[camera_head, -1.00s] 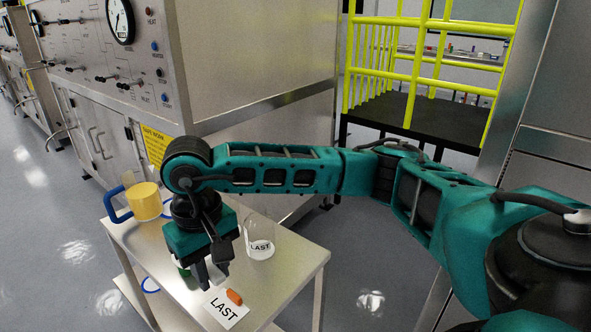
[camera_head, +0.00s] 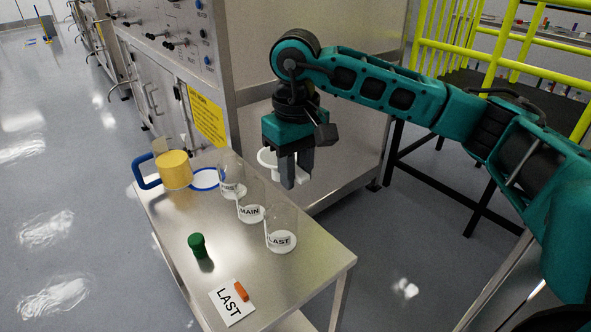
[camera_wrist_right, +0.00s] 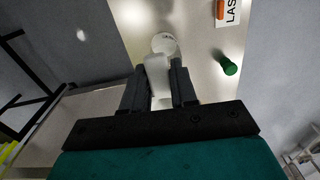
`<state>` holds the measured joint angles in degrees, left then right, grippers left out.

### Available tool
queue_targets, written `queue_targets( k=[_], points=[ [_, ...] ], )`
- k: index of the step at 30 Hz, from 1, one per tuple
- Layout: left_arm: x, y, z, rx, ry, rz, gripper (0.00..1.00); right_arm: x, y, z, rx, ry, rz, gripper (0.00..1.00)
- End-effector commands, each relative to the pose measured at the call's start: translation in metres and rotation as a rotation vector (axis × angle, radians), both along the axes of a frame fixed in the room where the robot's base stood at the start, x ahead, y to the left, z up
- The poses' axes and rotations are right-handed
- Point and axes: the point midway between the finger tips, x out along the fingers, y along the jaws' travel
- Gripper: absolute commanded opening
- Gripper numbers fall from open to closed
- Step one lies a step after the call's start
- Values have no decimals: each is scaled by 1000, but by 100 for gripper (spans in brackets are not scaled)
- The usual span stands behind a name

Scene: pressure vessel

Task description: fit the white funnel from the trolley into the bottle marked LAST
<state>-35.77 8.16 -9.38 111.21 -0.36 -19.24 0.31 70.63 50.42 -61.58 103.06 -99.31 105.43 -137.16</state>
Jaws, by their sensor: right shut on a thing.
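The white funnel (camera_head: 268,161) is held between the fingers of my right gripper (camera_head: 296,178), in the air above the trolley. It also shows between the fingers in the right wrist view (camera_wrist_right: 157,72), where the gripper hides part of it. The clear bottle marked LAST (camera_head: 281,228) stands upright on the trolley (camera_head: 255,295), nearest of the row of bottles. The funnel is apart from it, higher up in the head view. A pale round shape (camera_wrist_right: 164,43) beyond the funnel in the wrist view may be a bottle; its marking is too small to read. My left gripper is not in view.
The MAIN bottle (camera_head: 251,205) and another clear bottle (camera_head: 231,175) stand behind LAST. A jug of yellow liquid (camera_head: 174,171), blue ring (camera_head: 205,179), green-capped item (camera_head: 199,246), LAST card (camera_head: 233,303) and orange piece (camera_head: 241,291) are on the trolley. A steel cabinet stands behind.

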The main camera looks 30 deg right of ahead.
Motion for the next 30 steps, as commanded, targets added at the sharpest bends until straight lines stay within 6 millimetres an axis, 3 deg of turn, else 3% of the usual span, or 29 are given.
queue_targets(
  k=[30],
  points=[
    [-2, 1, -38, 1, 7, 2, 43, -1, 1, -59, 0, 1, -1, 0]
  ],
)
